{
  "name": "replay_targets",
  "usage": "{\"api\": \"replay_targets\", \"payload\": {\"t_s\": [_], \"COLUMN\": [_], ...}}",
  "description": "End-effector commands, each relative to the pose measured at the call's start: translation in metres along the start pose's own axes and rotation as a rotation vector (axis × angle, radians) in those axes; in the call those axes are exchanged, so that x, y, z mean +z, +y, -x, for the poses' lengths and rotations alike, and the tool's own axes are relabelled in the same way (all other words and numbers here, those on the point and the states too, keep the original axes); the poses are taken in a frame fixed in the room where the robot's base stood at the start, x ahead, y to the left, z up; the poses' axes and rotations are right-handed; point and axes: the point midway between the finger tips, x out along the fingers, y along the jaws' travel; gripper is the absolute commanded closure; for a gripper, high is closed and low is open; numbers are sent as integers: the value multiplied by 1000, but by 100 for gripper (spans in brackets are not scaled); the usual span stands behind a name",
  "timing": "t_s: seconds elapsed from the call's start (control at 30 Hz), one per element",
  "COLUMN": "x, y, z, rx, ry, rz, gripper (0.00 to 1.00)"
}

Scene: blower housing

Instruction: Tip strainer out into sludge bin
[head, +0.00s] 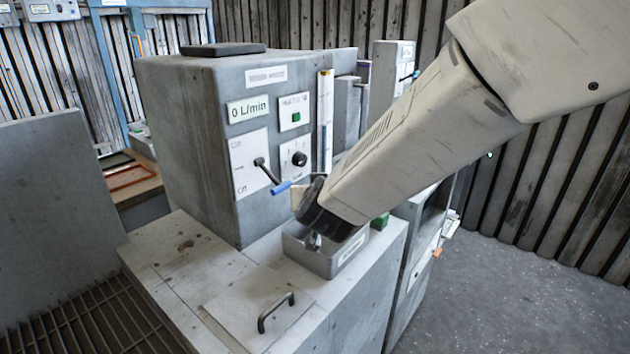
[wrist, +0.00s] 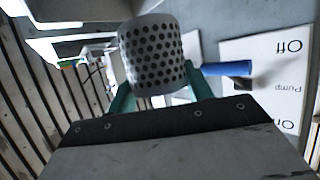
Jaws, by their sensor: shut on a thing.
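The strainer (wrist: 153,55) is a pale grey cylinder full of dark round holes. In the wrist view it sits between the two green fingers of my gripper (wrist: 157,88), which is shut on it. A small grey open-topped bin (head: 342,262) with a white label, which looks like the sludge bin, stands on the bench in the head view. My gripper hangs just over its opening, with my forearm coming from the upper right. In the head view the strainer is mostly hidden, and I cannot tell which way its mouth faces or whether anything is inside.
A grey machine cabinet (head: 190,150) with a 0 L/min display stands close behind the bin. Its blue-gripped lever (head: 280,187) juts out beside my wrist; it also shows in the wrist view (wrist: 226,68). A handled lid (head: 262,300) lies on the bench (head: 165,262) in front.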

Motion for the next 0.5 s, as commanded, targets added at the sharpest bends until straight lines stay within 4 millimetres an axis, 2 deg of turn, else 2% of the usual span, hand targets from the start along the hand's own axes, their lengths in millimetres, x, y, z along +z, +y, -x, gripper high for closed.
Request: {"api": "replay_targets", "payload": {"t_s": [0.17, 0.5], "x": [2, 12], "y": [-1, -3], "z": [-1, -4], "rx": [-29, -145], "ry": [-17, -98], "rz": [-63, -332], "gripper": [75, 75]}}
